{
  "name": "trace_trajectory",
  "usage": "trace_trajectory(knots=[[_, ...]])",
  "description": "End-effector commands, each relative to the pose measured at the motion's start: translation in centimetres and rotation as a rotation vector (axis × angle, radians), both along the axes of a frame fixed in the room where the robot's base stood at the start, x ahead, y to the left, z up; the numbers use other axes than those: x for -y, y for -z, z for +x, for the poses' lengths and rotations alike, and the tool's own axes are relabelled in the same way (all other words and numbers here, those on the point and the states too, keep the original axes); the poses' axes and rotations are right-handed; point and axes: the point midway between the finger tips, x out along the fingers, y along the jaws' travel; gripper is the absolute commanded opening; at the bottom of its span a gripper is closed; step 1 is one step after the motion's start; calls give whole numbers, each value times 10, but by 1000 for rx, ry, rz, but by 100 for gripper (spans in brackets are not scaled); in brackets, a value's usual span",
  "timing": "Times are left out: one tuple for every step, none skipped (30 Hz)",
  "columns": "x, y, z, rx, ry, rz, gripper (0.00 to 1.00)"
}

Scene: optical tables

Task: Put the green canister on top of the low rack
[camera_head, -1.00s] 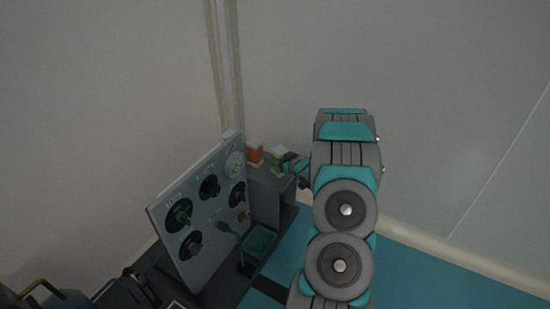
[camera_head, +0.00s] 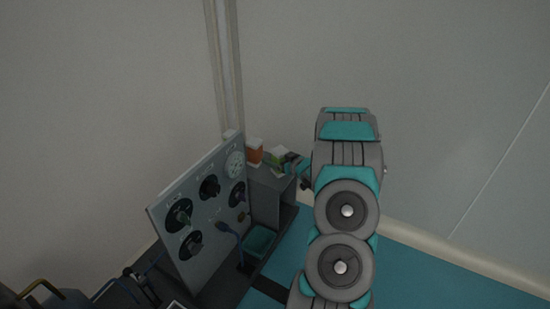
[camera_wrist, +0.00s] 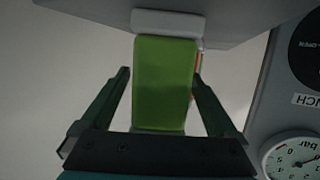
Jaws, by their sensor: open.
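The green canister (camera_head: 278,157), with a pale cap, stands upright on top of the low grey rack (camera_head: 268,178), beside the orange canister. In the wrist view the canister's green body (camera_wrist: 163,85) fills the middle, between my two dark fingers. My gripper (camera_wrist: 160,76) is open, with a gap visible on each side of the canister. In the head view my gripper (camera_head: 291,161) is at the right side of the canister, partly hidden by my arm.
An orange canister (camera_head: 254,151) with a white top stands left of the green one. A grey panel with dials (camera_head: 203,205) rises in front and to the left. A teal bin (camera_head: 259,242) sits below the rack. The wall is close behind.

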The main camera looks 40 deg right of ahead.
Motion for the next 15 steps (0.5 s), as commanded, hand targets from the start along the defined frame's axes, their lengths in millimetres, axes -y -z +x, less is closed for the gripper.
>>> trace_trajectory(knots=[[1,-2,-8,-2,3,0,95],[1,-3,-13,-3,3,0,95],[1,-6,-21,-4,3,0,95],[1,-8,-27,-3,4,0,95],[2,-11,-33,-2,5,-1,95],[2,-14,-41,0,4,-2,95],[2,-16,-47,0,4,-1,95],[1,-17,-53,0,4,0,95],[1,-19,-61,-1,3,1,95],[2,-21,-67,-1,4,1,95],[2,-22,-72,-2,5,-1,95],[1,-25,-79,-1,4,-1,95],[2,-27,-83,-1,4,-2,95],[2,-28,-87,-1,3,-3,95],[2,-30,-92,0,3,-3,95]])
